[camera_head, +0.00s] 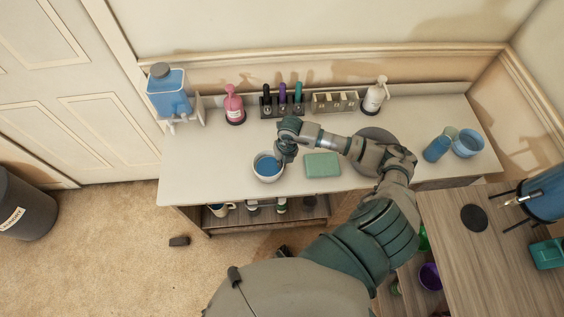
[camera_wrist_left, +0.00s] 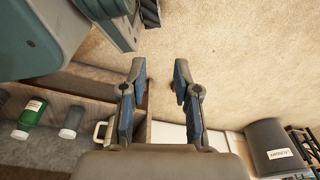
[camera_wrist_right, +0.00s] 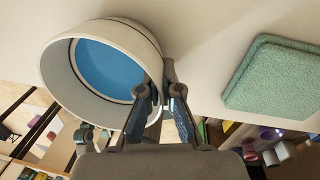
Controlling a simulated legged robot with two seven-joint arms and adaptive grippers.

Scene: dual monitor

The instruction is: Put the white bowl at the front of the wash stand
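The white bowl (camera_head: 264,178) with a blue inside is near the front edge of the wash stand (camera_head: 218,184), left of the green folded cloth (camera_head: 322,165). My right gripper (camera_head: 283,156) is at the bowl's right side. In the right wrist view, the fingers (camera_wrist_right: 158,82) straddle the wall of the bowl (camera_wrist_right: 75,85) and look closed on it. Whether the bowl's base touches the top is not clear. My left gripper (camera_wrist_left: 159,72) is open and empty over the carpet, beside a lower shelf; it is hidden in the head view.
A blue dispenser (camera_head: 168,97), pink bottle (camera_head: 234,104), holder with coloured items (camera_head: 282,103) and white pump bottle (camera_head: 375,97) line the back. A laundry bin (camera_head: 24,205) is on the floor. The top left of the bowl is clear.

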